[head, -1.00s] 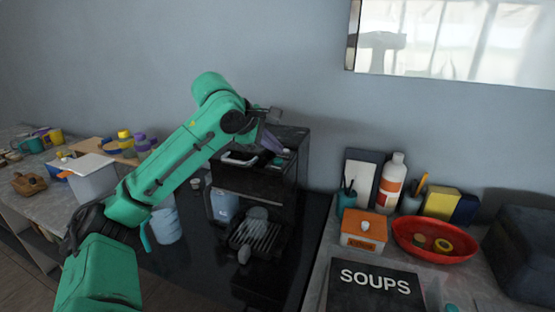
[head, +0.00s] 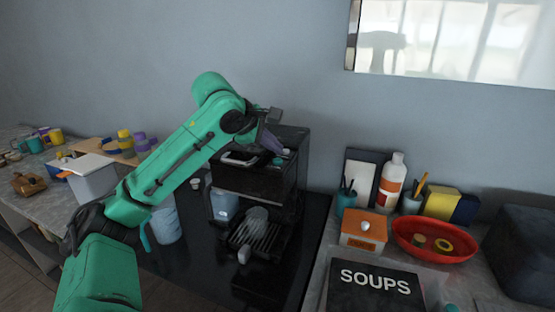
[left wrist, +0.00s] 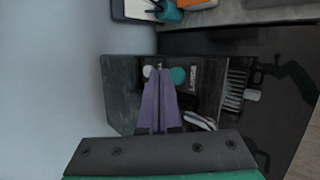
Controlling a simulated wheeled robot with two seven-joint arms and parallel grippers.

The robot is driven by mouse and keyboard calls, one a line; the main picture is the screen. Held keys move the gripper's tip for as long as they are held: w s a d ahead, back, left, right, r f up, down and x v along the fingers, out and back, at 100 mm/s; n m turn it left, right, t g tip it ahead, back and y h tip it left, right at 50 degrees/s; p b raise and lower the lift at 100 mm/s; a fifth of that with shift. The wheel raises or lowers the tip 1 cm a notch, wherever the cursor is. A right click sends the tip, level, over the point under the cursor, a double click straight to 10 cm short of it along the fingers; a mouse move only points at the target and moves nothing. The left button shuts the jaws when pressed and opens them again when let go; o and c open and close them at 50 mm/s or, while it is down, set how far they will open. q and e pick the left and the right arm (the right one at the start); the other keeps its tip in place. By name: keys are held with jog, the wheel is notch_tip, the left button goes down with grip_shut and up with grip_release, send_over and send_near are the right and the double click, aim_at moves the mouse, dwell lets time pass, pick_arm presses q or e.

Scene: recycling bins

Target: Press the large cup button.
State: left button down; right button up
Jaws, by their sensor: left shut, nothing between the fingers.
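A black coffee machine (head: 236,181) stands on a dark mat against the wall. In the left wrist view its top (left wrist: 120,82) carries a white round button (left wrist: 148,72) and a teal round button (left wrist: 178,76). The teal button (head: 277,161) also shows in the head view. Which one is the large cup button cannot be told from any marking. My left gripper (head: 272,146), with purple fingers, points down over the machine's top. In the left wrist view its closed, empty fingertips (left wrist: 160,70) lie between the two buttons. Contact with the top cannot be told.
A blue jug (head: 165,225) stands left of the machine, under my left arm. Right of it are an orange-topped box (head: 363,230), a red bowl (head: 428,245), a white bottle (head: 392,182) and a black SOUPS sign (head: 375,290). The wall is close behind.

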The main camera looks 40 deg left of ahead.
pick_arm(q)
jog(key=shift+f, duration=0.2)
dwell(0.3)
jog(key=shift+f+b, duration=0.15)
jog(key=shift+b, duration=0.15)
jog(key=shift+f+b, duration=0.4)
jog(key=shift+f, duration=0.1)
dwell(0.8)
jog(key=shift+r+p, duration=0.85)
jog(key=shift+p, duration=0.05)
notch_tip(320, 180, up, 5)
jog(key=p, duration=0.5)
